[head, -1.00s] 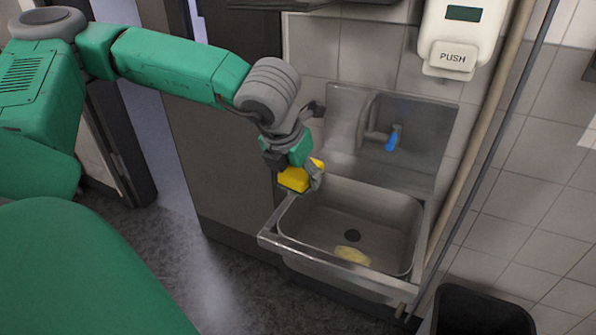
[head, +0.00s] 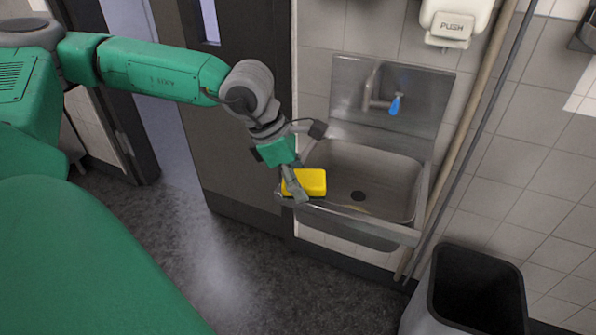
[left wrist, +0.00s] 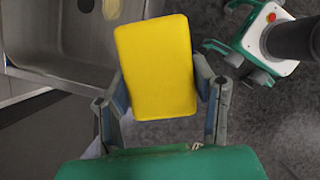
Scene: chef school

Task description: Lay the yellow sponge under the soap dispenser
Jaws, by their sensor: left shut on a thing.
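The yellow sponge (head: 309,182) is in my left gripper (head: 297,188), held above the front left rim of the steel sink. In the left wrist view the sponge (left wrist: 156,68) is gripped between the two fingers (left wrist: 163,100), one on each side. The soap dispenser (head: 455,22) is on the tiled wall at the top right, a white box with a PUSH bar, cut off by the picture's upper edge. It is up and to the right of the sponge, well apart from it. My right gripper is in neither view.
The steel sink (head: 421,200) has a tap with a blue lever (head: 395,104). A pale yellow piece (left wrist: 111,9) lies in its basin. A pipe (head: 466,130) runs down the wall right of the sink. A black bin (head: 477,290) stands at the lower right.

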